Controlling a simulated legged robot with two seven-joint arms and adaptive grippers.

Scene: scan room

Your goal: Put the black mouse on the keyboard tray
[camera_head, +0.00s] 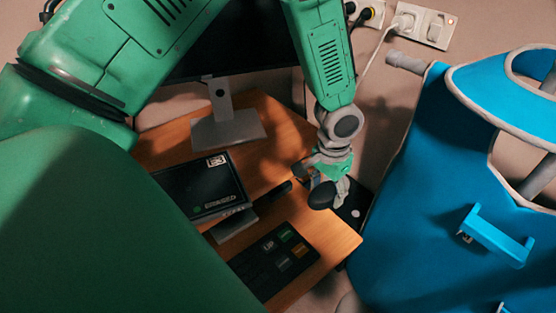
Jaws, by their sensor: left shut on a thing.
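My left gripper (326,185) points down at the end of my green arm and is shut on the black mouse (321,196). The mouse is dark and rounded, and the fingers partly hide it. It appears over the right part of the wooden desk (270,185). A lower wooden surface (335,235), which may be the keyboard tray, shows in front of and below the mouse. I cannot tell whether the mouse touches it. A black keypad (275,262) with coloured keys lies on this surface. My right gripper is not in view.
A monitor on a grey stand (228,128) stands at the back of the desk. A smaller dark screen (200,188) stands at the left. A large blue padded object (415,200) fills the right side. Wall sockets (420,25) with cables are behind.

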